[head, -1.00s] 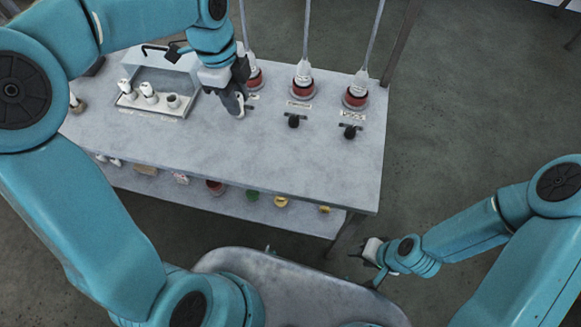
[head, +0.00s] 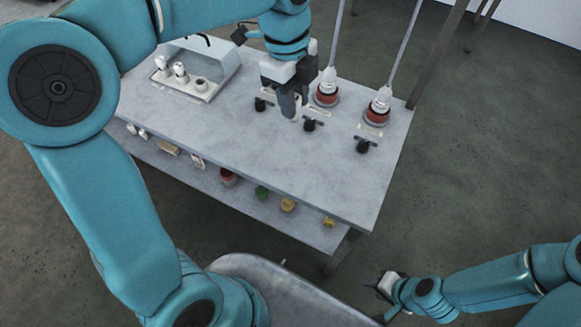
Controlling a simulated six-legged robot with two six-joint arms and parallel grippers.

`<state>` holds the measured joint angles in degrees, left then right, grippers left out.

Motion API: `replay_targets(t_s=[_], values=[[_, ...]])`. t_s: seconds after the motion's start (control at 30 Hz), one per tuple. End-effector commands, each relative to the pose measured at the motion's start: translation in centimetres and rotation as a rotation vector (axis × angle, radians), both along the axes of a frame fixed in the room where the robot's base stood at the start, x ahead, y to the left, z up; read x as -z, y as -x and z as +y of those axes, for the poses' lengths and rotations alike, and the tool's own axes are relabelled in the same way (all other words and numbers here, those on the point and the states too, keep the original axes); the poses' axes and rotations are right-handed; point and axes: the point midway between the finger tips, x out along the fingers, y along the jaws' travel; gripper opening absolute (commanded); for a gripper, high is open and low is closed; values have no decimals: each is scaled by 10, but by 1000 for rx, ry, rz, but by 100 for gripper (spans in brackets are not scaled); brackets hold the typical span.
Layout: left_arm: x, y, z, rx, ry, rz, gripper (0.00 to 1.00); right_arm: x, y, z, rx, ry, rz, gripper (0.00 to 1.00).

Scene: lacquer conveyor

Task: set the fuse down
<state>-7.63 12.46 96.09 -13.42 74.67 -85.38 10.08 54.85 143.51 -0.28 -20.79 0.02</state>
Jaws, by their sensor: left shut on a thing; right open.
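My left gripper (head: 290,112) is over the grey bench (head: 240,135), between the left knob and the middle knob. It is shut on a small pale fuse (head: 296,110), mostly hidden by the dark fingers. I cannot tell whether the fuse touches the bench top. A tray (head: 206,96) at the bench's back left holds two white fuse-like pieces (head: 180,72) and a short cup-like piece (head: 200,84).
Two red-based lamps (head: 326,95) (head: 377,113) with rods stand at the back right. Black knobs (head: 260,104) (head: 309,125) (head: 363,146) sit in front. A lower shelf (head: 215,190) holds several coloured items. The front bench top is clear.

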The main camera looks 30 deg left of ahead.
Motion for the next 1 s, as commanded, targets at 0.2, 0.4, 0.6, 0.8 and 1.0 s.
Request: replay_targets(t_s=[0.2, 0.4, 0.6, 0.8, 1.0], values=[[27, 1, -2, 14, -2, 7, 0, 4, 0, 0, 0, 0, 0, 43], [87, 2, -2, 13, -1, 8, 0, 5, 0, 0, 0, 0, 0, 43], [137, 2, -3, 13, -1, 6, 0, 4, 0, 0, 0, 0, 0, 43], [158, 1, -4, 12, 0, 2, 0, 4, 0, 0, 0, 0, 0, 43], [190, 1, -5, 13, -1, 4, 0, 4, 0, 0, 0, 0, 0, 43]])
